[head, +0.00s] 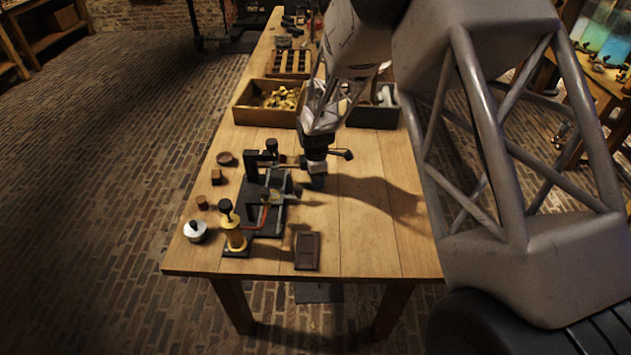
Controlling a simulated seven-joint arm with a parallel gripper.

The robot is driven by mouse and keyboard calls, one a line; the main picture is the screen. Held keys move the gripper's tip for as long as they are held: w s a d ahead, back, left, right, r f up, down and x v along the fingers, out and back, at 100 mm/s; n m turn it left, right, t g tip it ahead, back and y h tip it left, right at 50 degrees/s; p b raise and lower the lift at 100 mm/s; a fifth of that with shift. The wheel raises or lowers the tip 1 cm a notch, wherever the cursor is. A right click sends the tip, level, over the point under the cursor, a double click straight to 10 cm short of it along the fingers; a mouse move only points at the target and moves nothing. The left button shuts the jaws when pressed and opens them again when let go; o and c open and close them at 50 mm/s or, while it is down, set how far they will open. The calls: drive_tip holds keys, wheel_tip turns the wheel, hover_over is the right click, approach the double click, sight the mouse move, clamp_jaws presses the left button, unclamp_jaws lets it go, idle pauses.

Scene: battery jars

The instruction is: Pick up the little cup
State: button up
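Small pieces stand on the left side of the wooden table (365,240). One is a small round brown piece (201,202) that may be the little cup, but it is too small to tell. A shallow round brown dish (225,158) and a small brown block (216,176) are behind it. A pale round pot with a dark knob (195,231) stands in front of it. My gripper (316,178) points down over the middle of the table, right of the black apparatus and apart from these pieces. Its fingers are dark and small; their opening is not clear.
The black apparatus (252,192) with a brass column (234,236) stands between these pieces and my gripper. A dark flat tray (307,251) lies near the front edge. A wooden box of yellowish parts (241,115) is behind. The front right tabletop is clear.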

drive_tip(key=c, duration=0.9)
drive_tip(key=shift+o, duration=0.2)
drive_tip(key=shift+r, duration=0.1)
drive_tip(key=shift+r, duration=0.9)
drive_tip(key=shift+s+d+r, duration=0.1)
drive_tip(key=shift+s+r, duration=0.2)
drive_tip(key=shift+r, duration=0.5)
drive_tip(key=s+d, duration=0.1)
drive_tip(key=s, duration=0.4)
drive_tip(key=s+d+r, duration=0.1)
drive_tip(key=s, duration=0.4)
drive_tip(key=s+d, duration=0.2)
drive_tip(key=s, duration=0.2)
drive_tip(key=shift+s+r, duration=0.2)
drive_tip(key=shift+s, duration=0.2)
drive_tip(key=shift+d, duration=0.1)
drive_tip(key=shift+w, duration=0.15)
